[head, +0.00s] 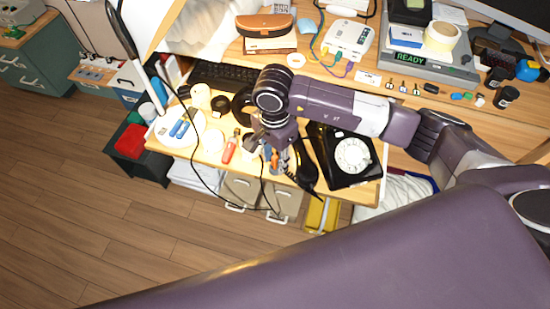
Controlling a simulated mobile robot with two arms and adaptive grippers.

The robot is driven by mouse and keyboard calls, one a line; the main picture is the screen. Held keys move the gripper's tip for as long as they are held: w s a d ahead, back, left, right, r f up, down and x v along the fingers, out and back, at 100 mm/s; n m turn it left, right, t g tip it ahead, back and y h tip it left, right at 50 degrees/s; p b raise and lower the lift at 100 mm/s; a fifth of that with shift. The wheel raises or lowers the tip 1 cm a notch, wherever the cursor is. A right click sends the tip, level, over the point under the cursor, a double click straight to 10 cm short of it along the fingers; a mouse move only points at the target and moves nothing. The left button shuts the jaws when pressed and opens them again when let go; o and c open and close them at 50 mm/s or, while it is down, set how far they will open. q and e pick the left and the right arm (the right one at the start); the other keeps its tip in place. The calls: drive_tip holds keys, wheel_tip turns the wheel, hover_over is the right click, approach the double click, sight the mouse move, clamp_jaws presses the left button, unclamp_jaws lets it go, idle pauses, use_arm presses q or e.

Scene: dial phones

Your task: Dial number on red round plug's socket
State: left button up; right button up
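A black dial phone (345,155) with a white round dial sits at the front right of the desk. Its dark handset (305,168) appears to lie along the phone's left side. My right gripper (274,160) points down at the front of the desk, left of the phone. Its fingers are small and partly hidden by the wrist, and a small orange and blue thing shows at them; whether it is held is unclear. I cannot make out a red round plug or its socket. My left gripper is not in view.
A white box with coloured cables (347,38) stands at the back. A grey device with a green READY display (412,58) is at back right. A keyboard (228,76), an orange-red tool (230,150) and black cables crowd the left. Small connectors (402,87) lie behind my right arm.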

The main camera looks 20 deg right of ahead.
drive_tip(key=shift+r, duration=4)
